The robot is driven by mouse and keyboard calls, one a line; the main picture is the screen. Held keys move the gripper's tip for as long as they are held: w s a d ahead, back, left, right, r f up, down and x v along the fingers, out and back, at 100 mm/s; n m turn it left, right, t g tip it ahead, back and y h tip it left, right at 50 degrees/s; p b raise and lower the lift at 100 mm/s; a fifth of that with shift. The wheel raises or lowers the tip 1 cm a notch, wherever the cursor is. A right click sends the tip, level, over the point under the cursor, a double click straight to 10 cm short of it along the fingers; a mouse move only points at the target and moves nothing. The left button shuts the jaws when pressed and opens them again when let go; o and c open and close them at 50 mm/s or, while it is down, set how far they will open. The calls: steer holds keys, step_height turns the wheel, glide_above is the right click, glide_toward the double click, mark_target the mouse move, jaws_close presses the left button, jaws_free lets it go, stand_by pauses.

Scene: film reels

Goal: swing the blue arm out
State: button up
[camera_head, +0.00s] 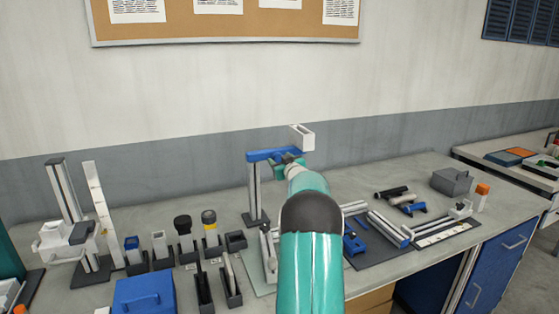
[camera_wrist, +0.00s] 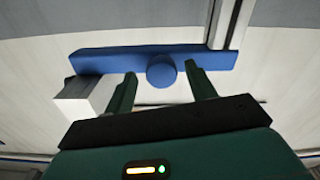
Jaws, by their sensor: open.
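The blue arm (camera_head: 262,155) is a horizontal bar at the top of a grey upright post (camera_head: 254,195), with a white open box (camera_head: 302,138) at its right end. In the wrist view the blue arm (camera_wrist: 105,60) runs across the picture, with the post (camera_wrist: 228,25) at right and the white box (camera_wrist: 85,100) at left. A round blue knob (camera_wrist: 161,71) sticks out from the bar. My gripper (camera_wrist: 161,76) is open, its two green fingers on either side of the knob, with gaps. In the head view my gripper (camera_head: 287,162) is at the bar, partly hidden by my arm.
Left of the post, the bench (camera_head: 130,195) holds a blue box (camera_head: 143,293), several black holders and a tall stand (camera_head: 65,190). Right of my arm lie blue and grey parts on a dark mat (camera_head: 380,252) and a grey box (camera_head: 452,181). The wall is behind.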

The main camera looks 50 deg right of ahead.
steer(key=shift+w+d, duration=0.15)
steer(key=shift+w, duration=0.3)
steer(key=shift+c, duration=0.5)
jaws_close()
